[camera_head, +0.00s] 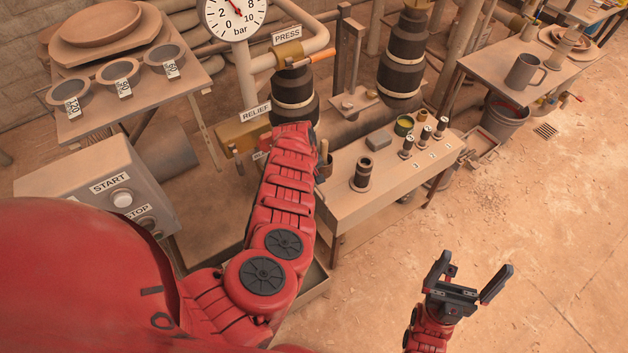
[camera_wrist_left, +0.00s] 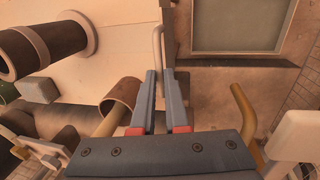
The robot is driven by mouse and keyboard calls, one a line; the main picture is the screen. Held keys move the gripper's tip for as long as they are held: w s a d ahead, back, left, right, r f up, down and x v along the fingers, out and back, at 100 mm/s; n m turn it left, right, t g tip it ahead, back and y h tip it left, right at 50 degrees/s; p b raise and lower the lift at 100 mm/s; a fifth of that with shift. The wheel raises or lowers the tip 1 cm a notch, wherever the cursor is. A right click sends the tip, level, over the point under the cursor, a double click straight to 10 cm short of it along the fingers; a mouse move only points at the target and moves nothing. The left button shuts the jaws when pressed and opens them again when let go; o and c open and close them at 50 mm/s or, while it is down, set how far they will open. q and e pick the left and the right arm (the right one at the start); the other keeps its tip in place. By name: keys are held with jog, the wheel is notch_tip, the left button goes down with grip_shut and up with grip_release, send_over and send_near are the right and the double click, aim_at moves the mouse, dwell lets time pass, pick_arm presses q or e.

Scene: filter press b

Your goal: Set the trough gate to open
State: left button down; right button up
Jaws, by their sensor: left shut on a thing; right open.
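My left arm reaches forward in the head view to the press area, and its gripper is hidden there behind the arm. In the left wrist view my left gripper (camera_wrist_left: 158,88) is shut on a thin pale bent rod (camera_wrist_left: 157,38), whose upper end hooks over. The rod looks like a handle; I cannot tell from its surroundings how the trough gate is set. A shallow metal trough (camera_head: 312,288) shows partly behind my left arm in the head view. My right gripper (camera_head: 468,277) is open and empty above the bare floor at lower right.
A START/STOP box (camera_head: 90,190) is at left. In the wrist view, a curved brass-coloured pipe (camera_wrist_left: 243,108) is close right of the gripper.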

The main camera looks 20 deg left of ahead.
pick_arm(q)
notch_tip(320, 180, up, 7)
jog(key=p, duration=0.6)
jog(key=shift+f, duration=0.2)
jog(key=c, duration=0.9)
grip_release()
